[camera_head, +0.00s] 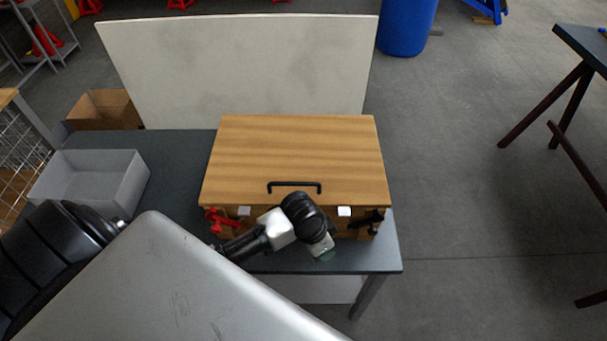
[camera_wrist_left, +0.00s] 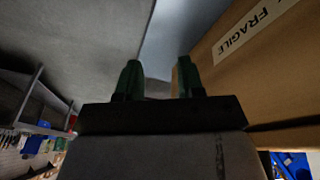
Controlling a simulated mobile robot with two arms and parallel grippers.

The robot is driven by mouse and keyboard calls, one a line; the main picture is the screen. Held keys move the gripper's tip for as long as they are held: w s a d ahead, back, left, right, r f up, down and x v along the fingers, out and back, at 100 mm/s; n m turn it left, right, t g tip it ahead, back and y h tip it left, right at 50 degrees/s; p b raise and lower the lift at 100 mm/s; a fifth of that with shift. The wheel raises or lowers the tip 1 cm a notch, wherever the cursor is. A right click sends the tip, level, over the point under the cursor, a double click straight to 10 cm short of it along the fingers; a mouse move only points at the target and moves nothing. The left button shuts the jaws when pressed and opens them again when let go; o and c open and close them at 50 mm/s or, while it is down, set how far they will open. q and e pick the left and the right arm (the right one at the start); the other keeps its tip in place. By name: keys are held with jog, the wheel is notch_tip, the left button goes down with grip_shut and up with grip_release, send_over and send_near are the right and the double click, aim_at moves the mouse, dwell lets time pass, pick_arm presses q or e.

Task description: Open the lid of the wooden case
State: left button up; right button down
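The wooden case (camera_head: 295,150) stands on the dark table with its lid (camera_head: 290,150) shut. A black handle (camera_head: 294,185) sits near the lid's front edge. My left arm reaches in front of the case. My left gripper (camera_head: 325,252) is low at the case's front, below the handle, mostly hidden by its wrist. In the left wrist view its green fingers (camera_wrist_left: 158,80) are apart, with nothing visible between them. A tan surface with a FRAGILE label (camera_wrist_left: 257,28) is beside them; I cannot tell for sure that it is the case's front. My right gripper is not in view.
A red clamp-like part (camera_head: 220,221) and a black one (camera_head: 366,223) are at the case's front corners. A grey bin (camera_head: 92,180) is on the table at left. A pale panel (camera_head: 240,65) stands behind the case. Open floor lies right.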

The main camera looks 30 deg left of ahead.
pick_arm(q)
notch_tip(320, 180, up, 8)
jog(key=w+m, duration=0.2)
jog(key=m, duration=0.1)
notch_tip(320, 180, up, 14)
jog(key=m+g+y, duration=0.2)
jog(key=g, duration=0.2)
send_over(303, 177)
jog(key=s+d, duration=0.1)
jog(key=s, duration=0.1)
jog(key=f, duration=0.3)
jog(key=s+d+f+p, duration=0.1)
jog(key=f, duration=0.7)
jog(key=shift+s+d, duration=0.2)
jog(key=shift+s, duration=0.2)
jog(key=shift+r, duration=0.1)
jog(key=shift+c, duration=0.3)
grip_shut()
jog(key=shift+p, duration=0.3)
